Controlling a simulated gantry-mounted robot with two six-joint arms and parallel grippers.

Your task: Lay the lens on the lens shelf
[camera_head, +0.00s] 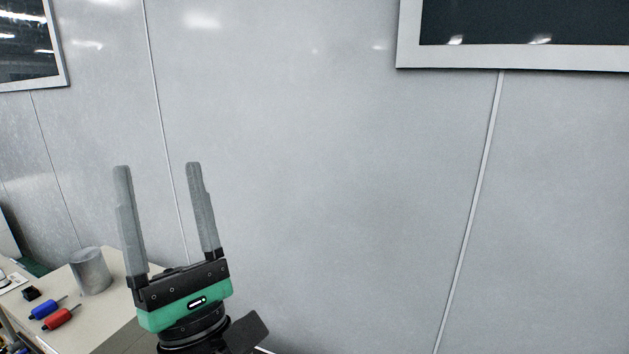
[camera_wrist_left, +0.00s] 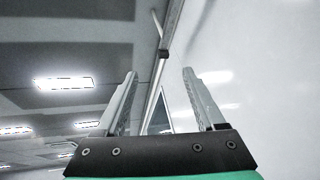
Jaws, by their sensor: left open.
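My left gripper (camera_head: 156,165) points upward in front of the pale wall in the head view. Its two grey fingers are wide apart with nothing between them. In the left wrist view the same open fingers (camera_wrist_left: 160,73) show against the ceiling and wall, empty. I cannot make out a lens or a lens shelf in either view. My right gripper is not in view.
A light table (camera_head: 112,312) stands at the lower left, with a grey cylinder (camera_head: 90,271), a blue-handled tool (camera_head: 47,308) and a red-handled tool (camera_head: 58,319) on it. The wall (camera_head: 340,190) fills most of the head view.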

